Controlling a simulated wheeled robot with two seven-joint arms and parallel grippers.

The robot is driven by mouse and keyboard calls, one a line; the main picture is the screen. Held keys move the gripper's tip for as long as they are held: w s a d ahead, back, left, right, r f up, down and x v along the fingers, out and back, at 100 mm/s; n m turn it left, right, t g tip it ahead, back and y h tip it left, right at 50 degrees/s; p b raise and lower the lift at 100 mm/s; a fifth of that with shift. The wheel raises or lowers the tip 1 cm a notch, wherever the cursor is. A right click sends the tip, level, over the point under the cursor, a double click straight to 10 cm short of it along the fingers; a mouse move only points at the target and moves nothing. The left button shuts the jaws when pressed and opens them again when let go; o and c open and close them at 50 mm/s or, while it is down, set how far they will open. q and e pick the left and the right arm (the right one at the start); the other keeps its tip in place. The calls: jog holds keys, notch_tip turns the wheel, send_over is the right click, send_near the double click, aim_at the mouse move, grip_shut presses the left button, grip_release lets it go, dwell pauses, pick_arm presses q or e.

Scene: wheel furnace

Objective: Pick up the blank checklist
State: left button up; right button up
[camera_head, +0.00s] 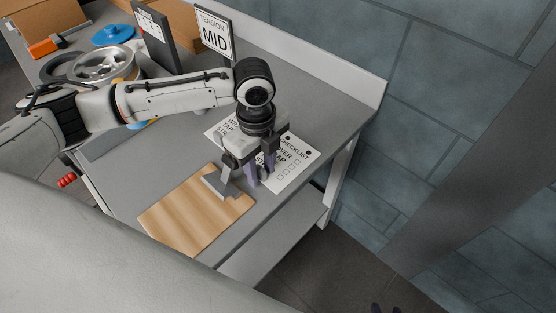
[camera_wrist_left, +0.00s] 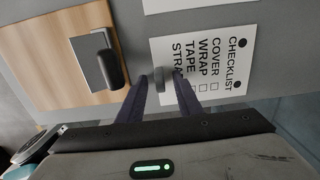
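The blank checklist (camera_head: 297,160) is a white sheet with black print and empty boxes, lying on the grey table near its right end. In the left wrist view the checklist (camera_wrist_left: 228,75) reads COVER, WRAP, TAPE, STRAP. A small grey upright tab (camera_wrist_left: 159,85) stands at its edge. My left gripper (camera_head: 260,178) is low over the checklist's left edge. In the wrist view its purple fingers (camera_wrist_left: 161,80) are apart, on either side of the tab. Two dark tips at the bottom edge of the head view appear to be my right gripper (camera_head: 386,308), apart and empty.
A wooden board (camera_head: 185,222) with a grey clip (camera_head: 215,187) lies left of the checklist. Another printed sheet (camera_head: 222,128) lies behind, partly covered. A TENSION MID sign (camera_head: 215,35), a dark numbered panel (camera_head: 155,38) and a metal wheel (camera_head: 103,62) stand farther back.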

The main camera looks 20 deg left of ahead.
pick_arm(q)
grip_shut()
